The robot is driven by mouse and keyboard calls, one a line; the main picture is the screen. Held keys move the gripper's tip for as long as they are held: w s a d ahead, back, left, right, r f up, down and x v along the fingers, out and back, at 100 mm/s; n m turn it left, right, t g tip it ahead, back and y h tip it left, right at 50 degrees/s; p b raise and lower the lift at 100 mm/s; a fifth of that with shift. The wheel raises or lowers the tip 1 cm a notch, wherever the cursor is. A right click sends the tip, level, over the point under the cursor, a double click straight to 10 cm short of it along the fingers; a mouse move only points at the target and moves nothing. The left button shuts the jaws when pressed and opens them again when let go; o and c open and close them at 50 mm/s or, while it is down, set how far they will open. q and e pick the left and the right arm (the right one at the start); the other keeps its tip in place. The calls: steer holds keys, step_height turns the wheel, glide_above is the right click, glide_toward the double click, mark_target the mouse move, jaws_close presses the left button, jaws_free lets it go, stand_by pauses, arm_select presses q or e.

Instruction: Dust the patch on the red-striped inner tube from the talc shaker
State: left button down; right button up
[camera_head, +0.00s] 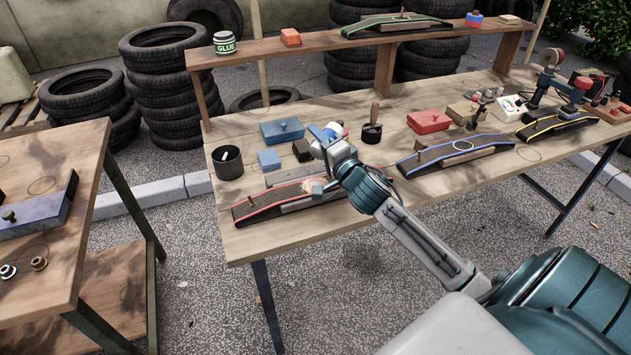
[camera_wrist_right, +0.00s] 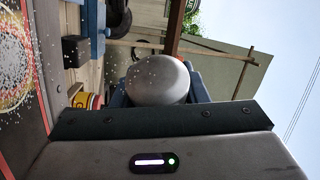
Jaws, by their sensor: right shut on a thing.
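The red-striped inner tube (camera_head: 262,205) lies on the workbench, bowed over a support, near its front left edge. Its round patch shows at the left edge of the wrist view (camera_wrist_right: 14,72), with an orange rim and white powder over it. My right gripper (camera_head: 328,138) is above the tube, shut on the talc shaker (camera_head: 336,130). The shaker's pale rounded end (camera_wrist_right: 160,80) shows between the blue fingers in the wrist view. White grains are in the air between shaker and patch. My wrist partly covers the tube in the head view. My left gripper is out of view.
A blue-striped tube (camera_head: 455,155) and a yellow-striped tube (camera_head: 556,124) lie to the right. A dark cup (camera_head: 229,168), blue box (camera_head: 282,131) and red box (camera_head: 428,122) stand nearby. A raised shelf (camera_head: 262,47) with a glue pot (camera_head: 224,43) runs behind.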

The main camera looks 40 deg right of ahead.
steer(key=shift+f+b, duration=1.1)
steer(key=shift+f, duration=0.1)
steer(key=shift+r+p, duration=1)
steer(key=shift+r, duration=0.3)
steer(key=shift+f, duration=0.1)
